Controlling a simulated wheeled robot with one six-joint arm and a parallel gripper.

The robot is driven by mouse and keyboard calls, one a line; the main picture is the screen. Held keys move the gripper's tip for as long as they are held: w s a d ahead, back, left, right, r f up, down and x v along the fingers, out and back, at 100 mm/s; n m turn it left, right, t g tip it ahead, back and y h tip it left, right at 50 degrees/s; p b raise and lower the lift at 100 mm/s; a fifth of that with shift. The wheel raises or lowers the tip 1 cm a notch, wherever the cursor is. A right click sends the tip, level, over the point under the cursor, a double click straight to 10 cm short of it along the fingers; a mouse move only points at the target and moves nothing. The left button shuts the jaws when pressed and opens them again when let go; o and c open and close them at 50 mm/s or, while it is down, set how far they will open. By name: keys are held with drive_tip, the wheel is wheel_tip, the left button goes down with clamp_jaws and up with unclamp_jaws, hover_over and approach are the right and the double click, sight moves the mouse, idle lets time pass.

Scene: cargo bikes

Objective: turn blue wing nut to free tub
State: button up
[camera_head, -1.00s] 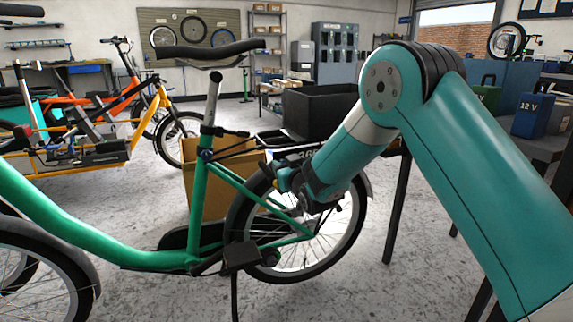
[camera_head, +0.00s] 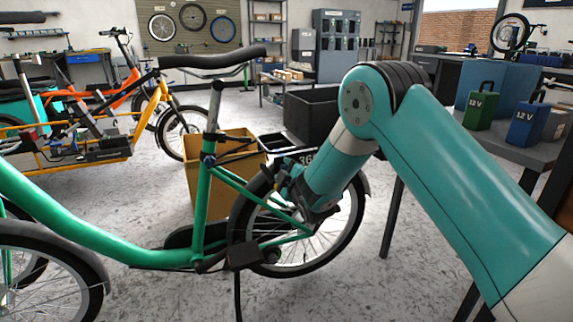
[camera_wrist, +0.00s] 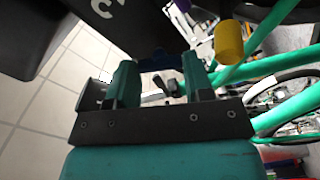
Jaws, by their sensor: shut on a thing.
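My gripper (camera_head: 290,183) is at the rear of a green bike (camera_head: 205,205), just below its rack, and its fingertips are hard to make out there. In the wrist view, the two teal fingers of my gripper (camera_wrist: 160,72) close around a blue piece (camera_wrist: 160,61), which looks like the wing nut. Only part of the blue piece shows between and beyond the fingertips. A black tub (camera_head: 312,113) sits at the bike's rear above the rack.
A yellow cylinder (camera_wrist: 229,41) and green frame tubes (camera_wrist: 268,32) are close on the right in the wrist view. A cardboard box (camera_head: 205,180) stands behind the bike. A table with green (camera_head: 480,108) and blue (camera_head: 526,122) 12 V boxes is at right.

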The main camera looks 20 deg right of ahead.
drive_tip(key=n+p, duration=0.3)
drive_tip(key=n, duration=0.1)
drive_tip(key=shift+r, duration=0.15)
drive_tip(key=shift+n+p, duration=0.9)
drive_tip(key=shift+p, duration=0.1)
drive_tip(key=shift+f, duration=0.2)
drive_tip(key=o, duration=0.9)
drive_tip(key=shift+f, duration=0.1)
